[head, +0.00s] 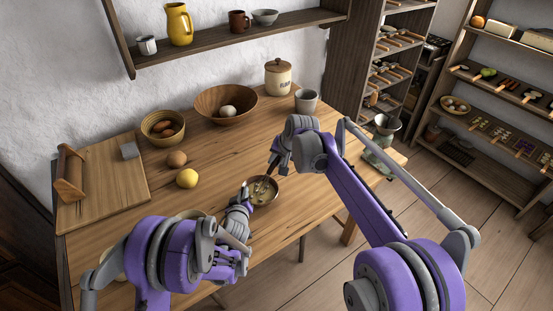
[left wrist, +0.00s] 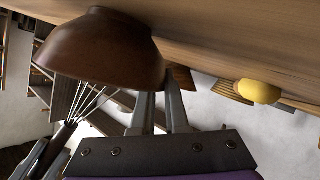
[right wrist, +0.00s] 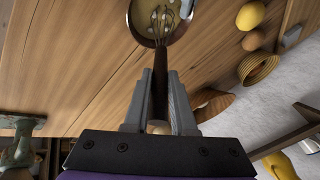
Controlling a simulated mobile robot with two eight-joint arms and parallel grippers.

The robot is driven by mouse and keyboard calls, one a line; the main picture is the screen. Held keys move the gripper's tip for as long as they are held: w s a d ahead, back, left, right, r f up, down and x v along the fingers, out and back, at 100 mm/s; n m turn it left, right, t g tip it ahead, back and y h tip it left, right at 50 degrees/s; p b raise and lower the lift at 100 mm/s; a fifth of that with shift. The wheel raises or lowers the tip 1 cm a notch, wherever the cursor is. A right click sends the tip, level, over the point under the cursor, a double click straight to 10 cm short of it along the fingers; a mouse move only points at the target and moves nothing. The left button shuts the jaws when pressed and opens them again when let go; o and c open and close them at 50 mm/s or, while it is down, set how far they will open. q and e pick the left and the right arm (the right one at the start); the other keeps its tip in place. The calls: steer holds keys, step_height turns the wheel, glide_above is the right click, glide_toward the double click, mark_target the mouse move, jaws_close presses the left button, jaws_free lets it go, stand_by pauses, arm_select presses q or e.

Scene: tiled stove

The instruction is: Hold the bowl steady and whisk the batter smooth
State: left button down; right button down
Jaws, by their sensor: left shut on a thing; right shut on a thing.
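A small brown bowl (head: 276,199) stands near the table's front edge, with pale batter and several whitish lumps in the right wrist view (right wrist: 146,36). My left gripper (head: 246,190) is shut on the bowl's left rim; its fingers meet the bowl's wall (left wrist: 105,45) in the left wrist view. My right gripper (head: 272,168) is above the bowl and shut on the dark handle of a whisk (right wrist: 160,75). The whisk's wire loops (right wrist: 161,20) are down in the batter. In the left wrist view, the whisk's wires (left wrist: 88,103) show at the bowl's mouth.
A lemon (head: 187,179) and a brown egg (head: 177,159) lie left of the bowl. A basket (head: 150,138), a wooden bowl (head: 212,114), a flour jar (head: 278,78) and a grey cup (head: 306,101) stand at the back. A board (head: 118,188) lies left. The table's middle is clear.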

stand_by(0.3)
step_height(320, 180, up, 11)
steer(key=d, duration=0.2)
steer(key=shift+d, duration=0.25)
stand_by(0.8)
steer(key=shift+w, duration=0.1)
steer(key=shift+a+f, duration=0.4)
steer(key=shift+f, duration=1.45)
steer(key=shift+a+f, duration=0.4)
steer(key=shift+f, duration=1.4)
steer(key=shift+a+f, duration=0.4)
steer(key=shift+f, duration=1.45)
